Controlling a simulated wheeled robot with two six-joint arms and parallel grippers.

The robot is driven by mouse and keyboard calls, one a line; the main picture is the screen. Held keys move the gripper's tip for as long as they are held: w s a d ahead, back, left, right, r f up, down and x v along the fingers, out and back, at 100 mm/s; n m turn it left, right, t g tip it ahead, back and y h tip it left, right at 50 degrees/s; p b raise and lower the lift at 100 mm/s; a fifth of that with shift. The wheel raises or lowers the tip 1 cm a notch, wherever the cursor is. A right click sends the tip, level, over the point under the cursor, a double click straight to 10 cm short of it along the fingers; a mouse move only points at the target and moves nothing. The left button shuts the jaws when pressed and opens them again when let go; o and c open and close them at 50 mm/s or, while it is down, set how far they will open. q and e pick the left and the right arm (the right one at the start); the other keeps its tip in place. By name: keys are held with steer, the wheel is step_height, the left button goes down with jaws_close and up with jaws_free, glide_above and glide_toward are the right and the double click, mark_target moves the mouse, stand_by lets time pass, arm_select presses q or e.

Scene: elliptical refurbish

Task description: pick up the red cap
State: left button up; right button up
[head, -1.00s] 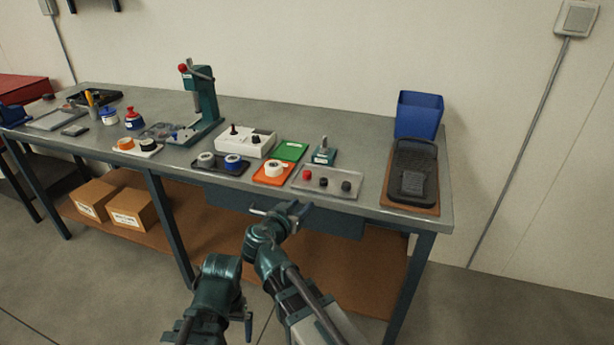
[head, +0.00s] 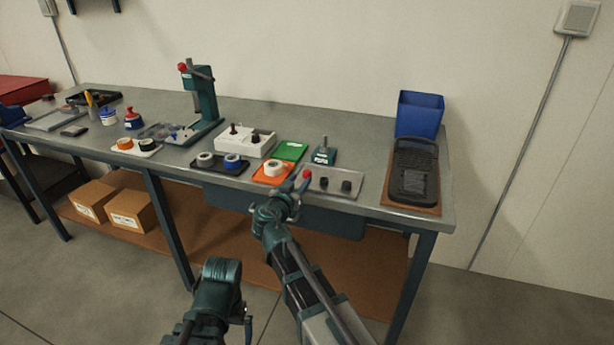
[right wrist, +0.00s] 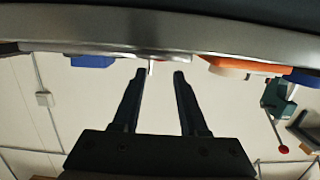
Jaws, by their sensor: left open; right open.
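The red cap (head: 306,174) sits at the left end of a clear tray (head: 333,192) on the bench, partly covered by my right gripper in the head view. My right gripper (head: 293,188) is at the tray's front left, beside the cap; whether it touches is unclear. In the right wrist view, its two fingers (right wrist: 160,72) are apart, pointing toward the bench edge; the cap is not clearly seen between them. My left gripper (head: 247,318) is open and low, in front of the bench and away from it.
Two dark caps (head: 346,186) stand in the same tray. An orange tray (head: 262,178) with a white roll lies to the left, a green mat (head: 291,151) and a small green fixture (head: 324,154) behind. A black device on a brown board (head: 398,203) lies to the right.

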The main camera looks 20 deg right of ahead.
mark_target(305, 175)
steer(key=shift+f+b+x, duration=0.15)
steer(key=shift+b+x, duration=0.2)
steer(key=shift+x, duration=1.05)
steer(key=shift+f+b+x, duration=0.15)
steer(key=shift+b+x, duration=0.2)
steer(key=shift+x, duration=1)
steer(key=shift+s, duration=0.1)
jaws_close()
